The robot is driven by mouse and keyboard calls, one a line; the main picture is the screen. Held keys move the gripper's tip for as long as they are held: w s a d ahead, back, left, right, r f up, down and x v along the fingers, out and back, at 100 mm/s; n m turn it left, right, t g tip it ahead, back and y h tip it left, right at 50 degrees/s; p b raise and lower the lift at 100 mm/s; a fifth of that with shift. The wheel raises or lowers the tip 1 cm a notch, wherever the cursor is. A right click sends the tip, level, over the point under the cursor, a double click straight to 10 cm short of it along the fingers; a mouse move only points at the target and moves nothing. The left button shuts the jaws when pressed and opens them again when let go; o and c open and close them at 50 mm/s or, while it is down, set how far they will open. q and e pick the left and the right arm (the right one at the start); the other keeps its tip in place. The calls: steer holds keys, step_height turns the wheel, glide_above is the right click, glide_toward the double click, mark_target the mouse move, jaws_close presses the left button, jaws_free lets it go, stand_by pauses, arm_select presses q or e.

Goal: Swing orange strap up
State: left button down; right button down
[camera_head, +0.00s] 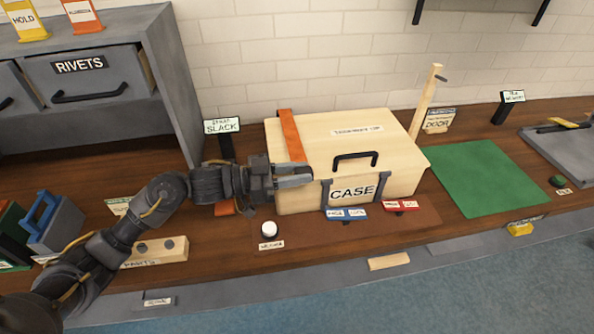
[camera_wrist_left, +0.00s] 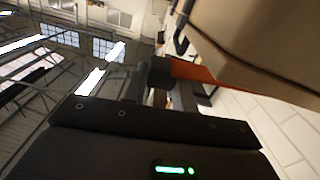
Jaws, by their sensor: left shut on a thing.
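The wooden case (camera_head: 345,145) labelled CASE stands shut on the bench, with a black handle on its lid. The orange strap (camera_head: 291,140) runs over the left part of the lid and down toward my left gripper (camera_head: 300,177). That gripper is at the case's front left upper edge, shut on the strap. In the left wrist view, the strap (camera_wrist_left: 200,73) runs from the fingers along the case (camera_wrist_left: 260,45). My fingers hide part of the strap's front. An orange piece (camera_head: 225,208) lies low behind my wrist. My right gripper is out of view.
A SLACK sign (camera_head: 222,127) stands left of the case, beside a grey drawer cabinet (camera_head: 95,80). A white round button (camera_head: 269,230) and blue and red tags (camera_head: 346,214) lie in front. A green mat (camera_head: 490,178) is clear at right.

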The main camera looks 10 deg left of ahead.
arm_select(q)
steer(key=r+p, duration=0.2)
steer(key=w+r+n+p, duration=0.1)
steer(key=r+p, duration=0.2)
steer(key=r+n+p, duration=0.1)
steer(key=r+p, duration=0.2)
steer(key=shift+w+a+r, duration=0.15)
steer(key=shift+w+a, duration=0.15)
steer(key=shift+w, duration=0.05)
steer(key=w+a+r+n+p, duration=0.1)
steer(key=w+r+p, duration=0.4)
steer(key=r, duration=0.3)
steer(key=shift+a+r+p, duration=0.15)
steer(key=shift+a+p, duration=0.15)
steer(key=shift+p, duration=0.3)
